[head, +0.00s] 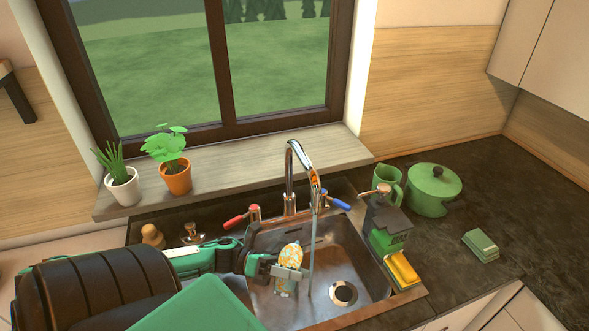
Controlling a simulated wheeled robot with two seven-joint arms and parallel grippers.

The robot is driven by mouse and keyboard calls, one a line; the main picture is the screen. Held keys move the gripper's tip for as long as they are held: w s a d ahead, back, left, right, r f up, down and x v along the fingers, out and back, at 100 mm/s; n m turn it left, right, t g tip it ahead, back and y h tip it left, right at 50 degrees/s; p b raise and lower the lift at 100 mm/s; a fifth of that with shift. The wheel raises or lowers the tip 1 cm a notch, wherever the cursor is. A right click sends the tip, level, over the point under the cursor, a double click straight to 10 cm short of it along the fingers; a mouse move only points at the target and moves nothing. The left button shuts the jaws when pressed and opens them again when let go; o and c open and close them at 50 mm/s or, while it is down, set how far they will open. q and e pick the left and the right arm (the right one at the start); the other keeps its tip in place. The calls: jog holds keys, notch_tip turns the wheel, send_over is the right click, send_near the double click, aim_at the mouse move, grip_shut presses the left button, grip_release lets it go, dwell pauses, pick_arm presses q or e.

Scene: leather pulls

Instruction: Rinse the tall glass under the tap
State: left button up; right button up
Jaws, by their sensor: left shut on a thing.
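The tall glass (291,255), patterned in pale orange and white, is over the sink (345,255). My left gripper (289,273) is shut on it, and the fingers hide its middle. The glass looks close to upright. The chrome tap (298,160) arches over the sink, and a thin stream of water (312,250) falls from its spout. The stream passes just right of the glass; I cannot tell whether it touches it. The tap has a red handle (236,220) and a blue handle (338,202). My right gripper is out of view.
Right of the sink are a dark and green house-shaped dispenser (389,230), a yellow sponge (403,270), a green mug (388,180) and a green pot (433,190). A green block (481,245) lies farther right. Two potted plants (174,178) stand on the sill.

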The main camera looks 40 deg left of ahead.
pick_arm(q)
jog(key=n, duration=0.1)
jog(key=n+p, duration=0.1)
jog(key=n, duration=0.1)
jog(key=shift+r+n+p, duration=0.3)
jog(key=n+y, duration=0.1)
jog(key=n, duration=0.2)
jog(key=shift+p, duration=0.4)
jog(key=n, duration=0.2)
jog(key=shift+f+n, duration=0.1)
jog(key=shift+n, duration=0.3)
jog(key=shift+f+n, duration=0.1)
jog(key=shift+n, duration=1.1)
jog(key=shift+n+g, duration=0.3)
jog(key=shift+n, duration=0.3)
jog(key=shift+r+n, duration=0.25)
jog(key=shift+n, duration=0.25)
jog(key=shift+f+n+y+p, duration=0.1)
jog(key=shift+n+y+p, duration=0.35)
jog(key=shift+n, duration=1.05)
